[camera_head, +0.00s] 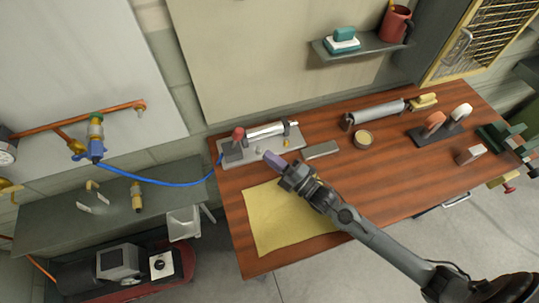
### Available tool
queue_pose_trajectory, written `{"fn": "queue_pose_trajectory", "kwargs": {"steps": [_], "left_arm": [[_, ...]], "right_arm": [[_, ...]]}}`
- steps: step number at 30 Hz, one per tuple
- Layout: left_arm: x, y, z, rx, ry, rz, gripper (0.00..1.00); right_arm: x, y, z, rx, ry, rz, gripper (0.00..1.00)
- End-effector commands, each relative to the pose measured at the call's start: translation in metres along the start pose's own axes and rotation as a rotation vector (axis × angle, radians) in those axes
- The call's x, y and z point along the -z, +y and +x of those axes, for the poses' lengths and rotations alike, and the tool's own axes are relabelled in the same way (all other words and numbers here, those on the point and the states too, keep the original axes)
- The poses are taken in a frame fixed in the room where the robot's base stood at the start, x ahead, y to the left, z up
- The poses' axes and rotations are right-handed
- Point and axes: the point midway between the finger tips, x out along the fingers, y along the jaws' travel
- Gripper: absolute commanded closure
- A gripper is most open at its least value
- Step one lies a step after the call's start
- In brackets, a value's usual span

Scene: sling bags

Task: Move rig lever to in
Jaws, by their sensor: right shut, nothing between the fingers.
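The rig is a grey plate (230,156) at the back left corner of the wooden table, with a metal cylinder (268,130) on it. A lever with a red knob (238,133) stands upright at the plate's left end. My right gripper (271,158) reaches in from the lower right, its purple-grey fingertips shut and empty. In the picture the tips lie at the plate's front edge, to the right of and below the red knob. I cannot tell their height above the plate or whether they touch it. My left gripper is not in view.
A yellow cloth (262,225) lies under my right arm. A grey bar (320,149), a round tin (363,138) and a large cylinder (376,113) lie to the right. A blue hose (160,182) runs to the plate's left side. The table's front middle is bare.

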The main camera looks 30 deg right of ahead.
Motion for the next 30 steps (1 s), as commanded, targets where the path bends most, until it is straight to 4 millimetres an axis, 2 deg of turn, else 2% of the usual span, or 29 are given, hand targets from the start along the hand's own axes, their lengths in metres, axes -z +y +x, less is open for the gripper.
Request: {"fn": "queue_pose_trajectory", "kwargs": {"steps": [9,15,21,30], "left_arm": [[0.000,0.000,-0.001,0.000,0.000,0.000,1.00],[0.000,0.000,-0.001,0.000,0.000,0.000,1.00],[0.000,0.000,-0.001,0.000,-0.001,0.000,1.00],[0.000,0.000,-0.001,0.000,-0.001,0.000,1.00]], "right_arm": [[0.000,0.002,0.051,-0.004,0.000,0.001,1.00],[0.000,0.001,0.073,-0.002,-0.001,0.001,1.00],[0.000,0.000,0.082,0.000,0.000,0.000,1.00],[0.000,0.000,0.082,0.000,0.000,0.000,1.00]]}}
